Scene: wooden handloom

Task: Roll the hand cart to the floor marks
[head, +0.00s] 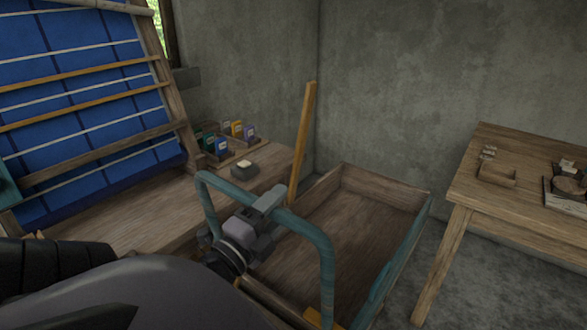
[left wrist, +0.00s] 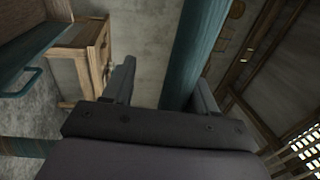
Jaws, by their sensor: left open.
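The hand cart is a wooden box bed (head: 385,188) with a teal rim and a tall teal push handle (head: 325,265), in the middle of the head view. My left gripper (head: 272,203) is at the top bar of this handle. It is open; in the left wrist view the teal bar (left wrist: 188,50) passes between or just beyond its fingers (left wrist: 165,95), nearer the right one. I cannot tell whether they touch it. The floor marks cannot be made out. My right gripper is out of view.
A wooden table (head: 470,190) with small items stands close right of the cart, with a narrow strip of floor (head: 408,275) between. A loom with blue cloth (head: 75,60) and a bench (head: 150,205) with colored packets are at left. Concrete walls (head: 400,80) close off the back.

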